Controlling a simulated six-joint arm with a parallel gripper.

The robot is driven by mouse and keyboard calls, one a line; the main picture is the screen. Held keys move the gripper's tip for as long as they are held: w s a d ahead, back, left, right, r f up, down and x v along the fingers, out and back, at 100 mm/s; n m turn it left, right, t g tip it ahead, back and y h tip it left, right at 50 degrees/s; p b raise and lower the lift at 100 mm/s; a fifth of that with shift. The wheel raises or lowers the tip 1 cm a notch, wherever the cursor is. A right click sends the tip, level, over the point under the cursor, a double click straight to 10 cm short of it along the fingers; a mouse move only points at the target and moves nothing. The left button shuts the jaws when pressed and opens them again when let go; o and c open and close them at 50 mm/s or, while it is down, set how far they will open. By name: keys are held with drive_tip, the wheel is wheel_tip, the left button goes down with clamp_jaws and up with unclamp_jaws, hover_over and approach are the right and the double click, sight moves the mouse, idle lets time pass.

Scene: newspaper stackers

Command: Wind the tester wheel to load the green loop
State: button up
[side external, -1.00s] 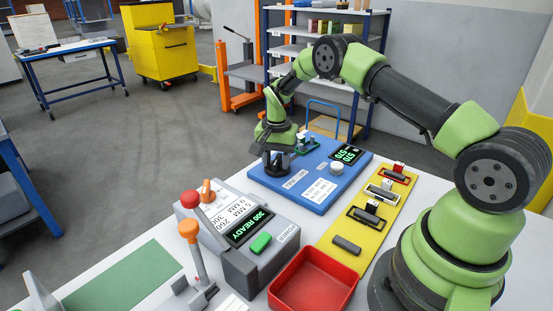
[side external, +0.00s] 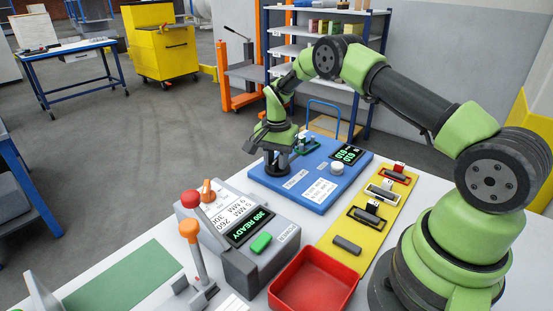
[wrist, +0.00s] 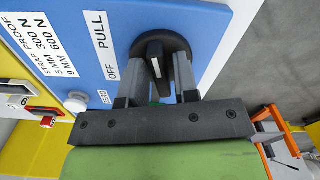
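The tester (side external: 285,193) is a blue panel with a display (side external: 347,154) and a white knob (side external: 337,168).
A grey machine (side external: 245,238) with a "300 READY" screen stands in front of the tester. A red tray (side external: 315,280) and a yellow board (side external: 368,218) with several dark pieces lie to the right. A green mat (side external: 125,275) lies at front left.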

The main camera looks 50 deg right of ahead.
sight(277, 160)
drive_tip(key=shift+o, duration=0.7)
wheel_tip(277, 160, up, 9)
drive_tip(key=shift+r, duration=0.45)
